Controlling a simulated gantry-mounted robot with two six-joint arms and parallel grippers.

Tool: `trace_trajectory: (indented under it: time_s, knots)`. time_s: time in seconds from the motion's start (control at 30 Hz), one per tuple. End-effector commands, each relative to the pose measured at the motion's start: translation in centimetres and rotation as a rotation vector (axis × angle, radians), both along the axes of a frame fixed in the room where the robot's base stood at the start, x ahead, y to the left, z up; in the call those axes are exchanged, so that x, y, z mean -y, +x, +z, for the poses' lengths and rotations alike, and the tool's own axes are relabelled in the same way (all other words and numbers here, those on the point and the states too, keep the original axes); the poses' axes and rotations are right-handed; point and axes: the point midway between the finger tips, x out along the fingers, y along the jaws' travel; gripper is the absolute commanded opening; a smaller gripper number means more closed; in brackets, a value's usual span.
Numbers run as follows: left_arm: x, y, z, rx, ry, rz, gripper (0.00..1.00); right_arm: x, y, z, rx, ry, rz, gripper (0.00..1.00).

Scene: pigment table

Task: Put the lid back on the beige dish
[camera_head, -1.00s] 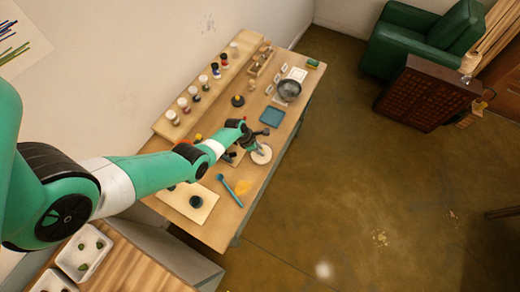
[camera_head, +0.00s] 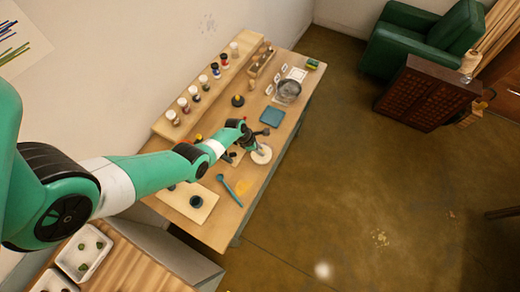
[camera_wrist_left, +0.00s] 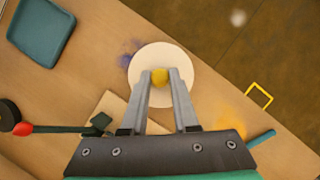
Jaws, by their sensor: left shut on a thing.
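A round cream lid (camera_wrist_left: 145,58) with a yellow knob (camera_wrist_left: 160,78) shows in the left wrist view. My left gripper (camera_wrist_left: 160,75) is shut on the knob, one finger on each side. In the head view the lid (camera_head: 262,155) is a pale disc at the table's right edge, partly behind my left gripper (camera_head: 259,146). No separate beige dish shows. Whatever lies directly under the lid is hidden, so I cannot tell whether it rests on the dish. My right gripper is not in view.
A blue tray (camera_head: 271,116) and a grey bowl (camera_head: 288,92) stand farther back. A teal spoon (camera_head: 229,190) lies nearer, beside orange powder (camera_wrist_left: 232,117). A pale board (camera_head: 180,203) holds a dark cup (camera_head: 196,202). Several jars line the shelf (camera_head: 215,90) along the wall.

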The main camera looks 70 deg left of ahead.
Motion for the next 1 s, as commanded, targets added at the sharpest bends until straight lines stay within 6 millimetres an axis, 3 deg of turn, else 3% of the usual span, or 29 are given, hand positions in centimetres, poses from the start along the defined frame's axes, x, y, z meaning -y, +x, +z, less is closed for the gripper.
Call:
trace_trajectory:
  time_s: [0.87,0.9,1.0]
  knots:
    - [-0.02,0.02,-0.27,0.000,0.000,0.000,0.00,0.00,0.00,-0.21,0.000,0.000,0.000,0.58]
    - [-0.02,0.02,-0.27,0.000,0.000,0.000,0.34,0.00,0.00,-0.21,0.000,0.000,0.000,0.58]
    - [-0.01,0.01,-0.28,0.000,0.000,0.000,0.52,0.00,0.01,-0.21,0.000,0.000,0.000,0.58]
